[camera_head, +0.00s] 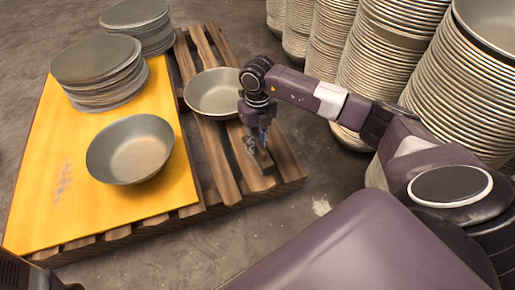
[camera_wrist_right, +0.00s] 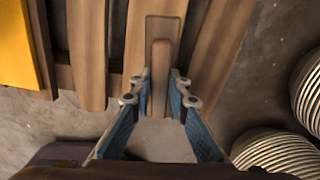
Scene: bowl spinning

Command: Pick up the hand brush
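The hand brush (camera_wrist_right: 160,75) is a brown wooden piece with a broader head and a narrow handle, lying on the pallet slats. In the head view the brush (camera_head: 264,160) is at the pallet's near right corner, partly hidden by my gripper. My right gripper (camera_wrist_right: 160,78) is open and points down over it, with its blue-grey fingers on either side of the handle. Small gaps seem to show between fingertips and handle; I cannot tell whether they touch. My left gripper is not in view; only a dark part shows at the lower left edge.
A wooden pallet (camera_head: 222,160) carries a yellow board (camera_head: 60,215) with a single bowl (camera_head: 130,150) and stacked metal discs (camera_head: 97,60). Another bowl (camera_head: 212,93) sits on the slats beside my right gripper. Tall bowl stacks (camera_head: 385,55) stand behind my right arm.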

